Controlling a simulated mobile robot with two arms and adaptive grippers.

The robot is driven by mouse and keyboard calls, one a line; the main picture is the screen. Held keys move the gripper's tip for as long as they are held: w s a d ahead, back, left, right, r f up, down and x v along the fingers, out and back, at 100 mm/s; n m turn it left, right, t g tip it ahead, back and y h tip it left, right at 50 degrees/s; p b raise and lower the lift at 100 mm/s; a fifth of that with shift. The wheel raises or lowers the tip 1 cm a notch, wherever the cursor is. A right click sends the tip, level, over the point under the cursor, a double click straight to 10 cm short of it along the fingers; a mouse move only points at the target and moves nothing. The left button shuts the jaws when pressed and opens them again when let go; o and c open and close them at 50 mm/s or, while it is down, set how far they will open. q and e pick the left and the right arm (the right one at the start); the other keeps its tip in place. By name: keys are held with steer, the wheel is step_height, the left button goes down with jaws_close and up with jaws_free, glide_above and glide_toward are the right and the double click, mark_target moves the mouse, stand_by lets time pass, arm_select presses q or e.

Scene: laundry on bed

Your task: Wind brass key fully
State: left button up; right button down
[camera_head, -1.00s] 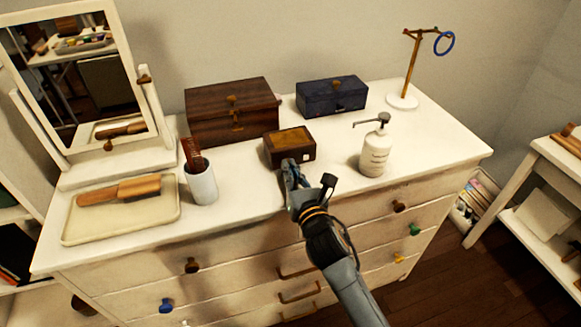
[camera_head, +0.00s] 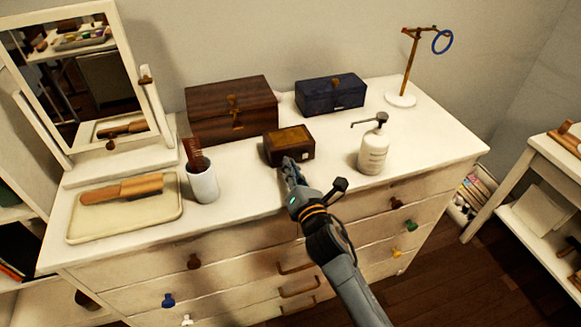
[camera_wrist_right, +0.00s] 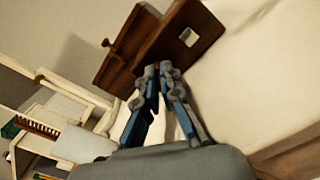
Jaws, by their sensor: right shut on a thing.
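A small brown wooden box (camera_head: 289,146) with a lighter top panel and a small white square on its front stands mid-dresser. It also shows in the right wrist view (camera_wrist_right: 208,28). My right gripper (camera_head: 290,168) is at the box's front face, left of the white square. In the right wrist view my right gripper (camera_wrist_right: 160,72) has its fingertips close together at the box. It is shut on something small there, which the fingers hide. I cannot make out the brass key itself. My left gripper is not in view.
A white pump bottle (camera_head: 374,150) stands right of the box. A cup with a comb (camera_head: 202,182) and a tray with a brush (camera_head: 85,225) are to the left. A larger wooden box (camera_head: 233,108) and a blue box (camera_head: 331,94) stand behind.

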steer(key=c, duration=1.5)
jaws_free()
steer(key=v, duration=1.2)
